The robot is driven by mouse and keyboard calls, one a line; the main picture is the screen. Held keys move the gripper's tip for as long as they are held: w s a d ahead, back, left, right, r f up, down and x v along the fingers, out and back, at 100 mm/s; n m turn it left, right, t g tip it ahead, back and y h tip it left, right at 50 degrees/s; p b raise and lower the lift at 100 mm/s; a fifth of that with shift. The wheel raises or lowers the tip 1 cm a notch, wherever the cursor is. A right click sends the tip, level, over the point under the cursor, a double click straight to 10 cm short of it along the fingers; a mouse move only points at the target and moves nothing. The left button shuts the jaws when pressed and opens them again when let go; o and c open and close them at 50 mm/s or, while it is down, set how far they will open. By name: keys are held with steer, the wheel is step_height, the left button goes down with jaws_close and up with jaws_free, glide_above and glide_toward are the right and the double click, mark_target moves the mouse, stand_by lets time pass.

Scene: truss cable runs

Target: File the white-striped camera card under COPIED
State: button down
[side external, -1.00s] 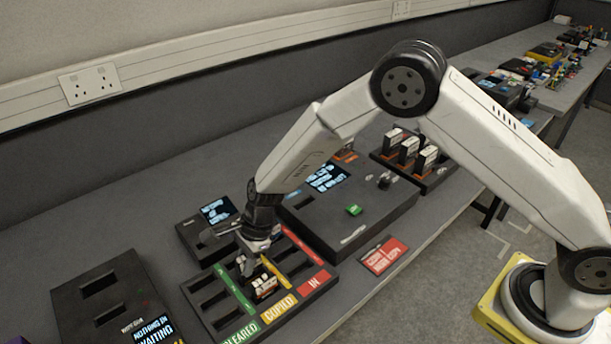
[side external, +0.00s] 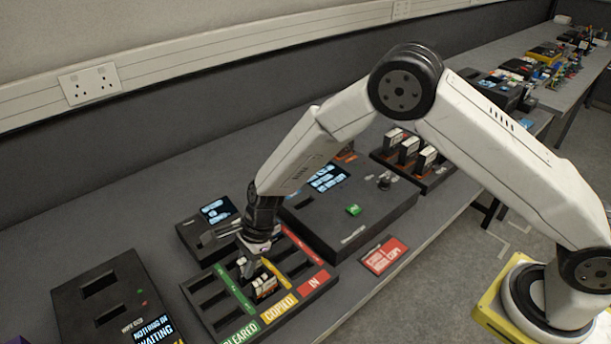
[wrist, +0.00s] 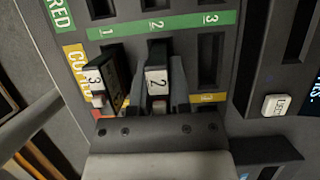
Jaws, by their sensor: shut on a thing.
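My gripper (wrist: 162,98) is shut on a dark camera card (wrist: 156,80) with a white label marked 2. The card stands in the second slot of the yellow COPIED row of the black filing tray (wrist: 132,63); how deep it sits I cannot tell. A second card (wrist: 93,85), its white label marked 3, stands in the first COPIED slot, close beside my left finger; it shows in the side external view (side external: 265,286). There my gripper (side external: 249,268) is low over the tray and hides the held card. A white stripe on the held card cannot be made out apart from its label.
The green CLEARED row (wrist: 153,26) has open slots. A black box with a screen (side external: 212,213) stands close behind the tray, and a larger console (side external: 350,210) to its right. A red card sign (side external: 384,256) lies at the table edge. A rack of cards (side external: 410,155) stands farther right.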

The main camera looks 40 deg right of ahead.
steer(key=shift+f, duration=0.55)
stand_by(0.9)
steer(key=shift+c, duration=0.8)
jaws_free()
steer(key=shift+r, duration=0.15)
steer(key=shift+r, duration=3.6)
